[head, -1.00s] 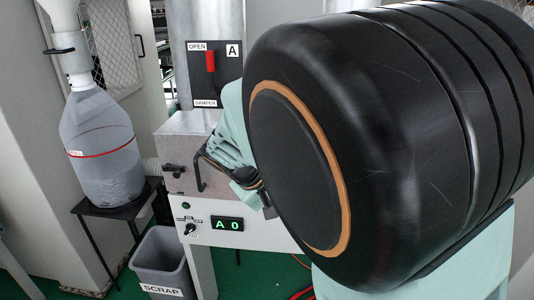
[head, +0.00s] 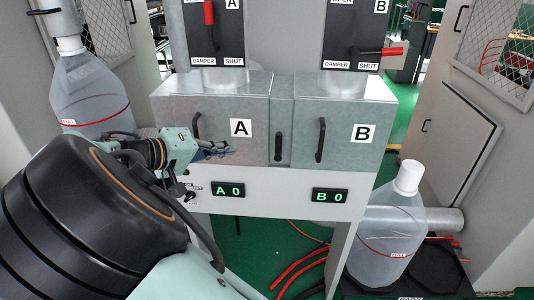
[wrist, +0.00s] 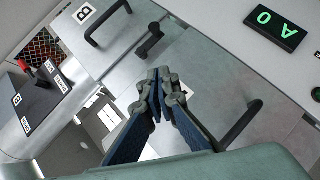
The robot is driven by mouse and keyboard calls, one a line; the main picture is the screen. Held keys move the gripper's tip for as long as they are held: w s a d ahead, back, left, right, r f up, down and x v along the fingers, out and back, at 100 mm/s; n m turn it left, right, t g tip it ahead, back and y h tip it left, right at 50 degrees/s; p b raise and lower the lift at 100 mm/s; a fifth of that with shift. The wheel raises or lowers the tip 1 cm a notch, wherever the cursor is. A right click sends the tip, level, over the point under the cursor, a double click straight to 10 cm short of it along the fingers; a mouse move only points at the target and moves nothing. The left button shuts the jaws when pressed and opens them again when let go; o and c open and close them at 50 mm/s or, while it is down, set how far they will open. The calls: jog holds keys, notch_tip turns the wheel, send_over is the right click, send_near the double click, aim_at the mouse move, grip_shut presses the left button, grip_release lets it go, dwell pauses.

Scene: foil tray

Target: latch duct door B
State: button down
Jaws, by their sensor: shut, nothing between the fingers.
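Duct door B (head: 365,108) is a grey metal door with a white B label and a black bar handle (head: 320,140); it looks flush with its box. A short black latch handle (head: 278,147) stands upright on the strip between doors A and B. The wrist view also shows the latch handle (wrist: 150,41) and door B's handle (wrist: 107,24), both beyond the fingers. My gripper (head: 232,150) is in front of door A (head: 255,100), left of the latch handle, apart from it. In the wrist view my gripper (wrist: 165,80) is shut and empty.
Door A's handle (wrist: 240,125) is close beside my fingers. Above, damper lever A (head: 209,13) points up and red damper lever B (head: 380,52) points right, towards SHUT. Displays read A 0 (head: 228,190) and B 0 (head: 330,196). A clear bottle (head: 385,240) stands lower right.

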send_near(276, 153)
jog(key=w, duration=0.4)
jog(key=d+f, duration=0.1)
jog(key=d+p, duration=0.1)
jog(key=shift+d+f, duration=0.7)
jog(key=shift+d, duration=0.1)
